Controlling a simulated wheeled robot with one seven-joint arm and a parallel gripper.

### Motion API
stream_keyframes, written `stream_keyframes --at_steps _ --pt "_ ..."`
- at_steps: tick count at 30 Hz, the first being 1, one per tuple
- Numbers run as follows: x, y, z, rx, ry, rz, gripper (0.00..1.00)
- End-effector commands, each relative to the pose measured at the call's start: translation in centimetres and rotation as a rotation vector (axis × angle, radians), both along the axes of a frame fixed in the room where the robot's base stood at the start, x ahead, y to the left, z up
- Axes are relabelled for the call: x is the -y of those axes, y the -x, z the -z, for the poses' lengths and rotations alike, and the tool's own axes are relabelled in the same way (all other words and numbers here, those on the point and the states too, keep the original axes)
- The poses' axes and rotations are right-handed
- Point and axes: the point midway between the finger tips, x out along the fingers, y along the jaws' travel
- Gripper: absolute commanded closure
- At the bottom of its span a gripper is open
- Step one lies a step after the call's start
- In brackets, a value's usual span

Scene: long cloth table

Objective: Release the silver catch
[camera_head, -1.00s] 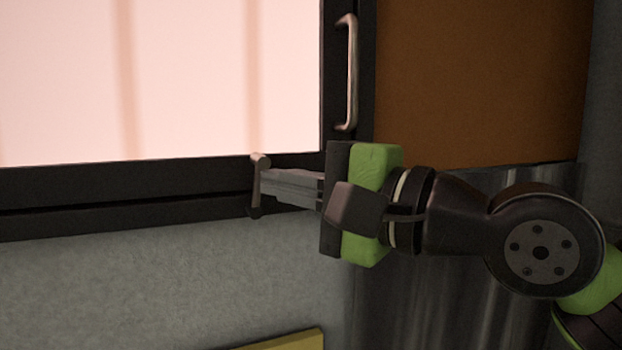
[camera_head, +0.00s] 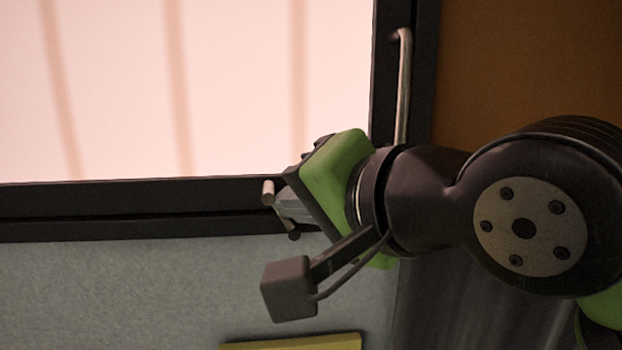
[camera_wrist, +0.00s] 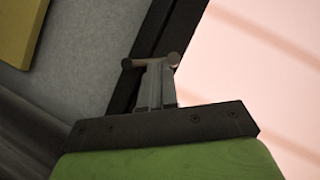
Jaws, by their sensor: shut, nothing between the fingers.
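The silver catch (camera_head: 268,190) is a small bar low on the dark frame of the bright window. In the head view it leans, its upper end to the left and its lower end to the right. My gripper (camera_head: 284,207) is rolled over, its fingers shut and empty, with their tips right at the catch. The fingers hide the middle of the bar, and I cannot tell whether they touch it. In the wrist view the catch (camera_wrist: 173,60) shows as a crossbar just beyond the fingertips of my gripper (camera_wrist: 149,72).
A long silver handle (camera_head: 404,90) stands upright on the window's right edge, above my wrist. The dark lower frame (camera_head: 120,215) runs to the left. A grey wall (camera_head: 130,290) lies below, with a yellow panel (camera_head: 300,343) at the bottom.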

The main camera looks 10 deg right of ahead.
Motion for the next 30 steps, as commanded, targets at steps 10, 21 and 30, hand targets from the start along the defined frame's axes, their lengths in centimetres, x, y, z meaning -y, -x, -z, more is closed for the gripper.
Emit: stream_keyframes --at_steps 10,21,30 --pt "-1.4 0.0 0.1 0.001 0.134 0.0 1.0" --pt "-2.1 0.0 0.2 0.006 0.13 -0.003 1.0" --pt "-2.2 0.1 0.1 0.008 0.13 -0.005 1.0"
